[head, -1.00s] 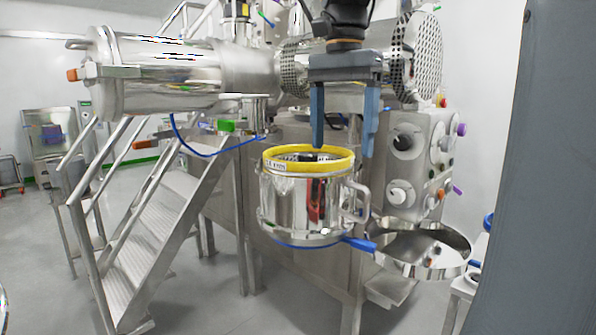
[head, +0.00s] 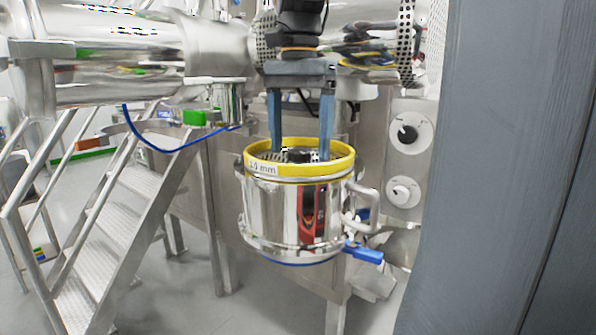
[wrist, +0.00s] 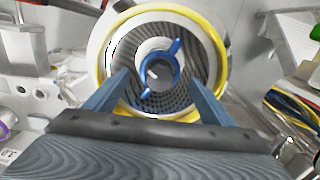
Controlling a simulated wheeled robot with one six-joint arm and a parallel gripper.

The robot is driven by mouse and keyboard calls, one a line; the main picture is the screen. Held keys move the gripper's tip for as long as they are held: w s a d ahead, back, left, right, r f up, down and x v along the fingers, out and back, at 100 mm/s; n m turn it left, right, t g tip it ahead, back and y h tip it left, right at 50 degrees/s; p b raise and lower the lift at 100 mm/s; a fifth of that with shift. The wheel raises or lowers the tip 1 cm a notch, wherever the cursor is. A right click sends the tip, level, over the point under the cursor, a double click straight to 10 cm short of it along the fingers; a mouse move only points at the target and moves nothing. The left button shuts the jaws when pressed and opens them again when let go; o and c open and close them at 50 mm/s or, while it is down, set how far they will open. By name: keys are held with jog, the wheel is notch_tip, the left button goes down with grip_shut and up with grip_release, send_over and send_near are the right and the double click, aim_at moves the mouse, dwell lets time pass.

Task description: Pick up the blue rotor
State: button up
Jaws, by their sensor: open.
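The blue rotor (wrist: 174,47) sits inside the steel vessel, seen from above in the wrist view as a blue ring with short arms. The vessel (head: 280,215) has a yellow rim ring (head: 343,165) marked in mm, and its wall hides the rotor in the head view. My gripper (head: 301,157) is open, pointing down, with its two blue-grey fingertips at the vessel's mouth. In the wrist view my gripper (wrist: 162,84) has its fingers spread on the near side of the rotor, with nothing between them. I see no contact with the rotor.
The vessel has a steel side handle (head: 366,207) and a blue lever (head: 363,252) at right. Steel stairs (head: 115,220) stand at left. A horizontal steel cylinder (head: 120,55) lies behind. Knobs (head: 408,134) sit on the machine at right.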

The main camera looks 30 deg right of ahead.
aim_at(299, 151)
jog(key=shift+f, duration=1.9)
jog(key=c, duration=1.4)
jog(key=shift+r, duration=0.1)
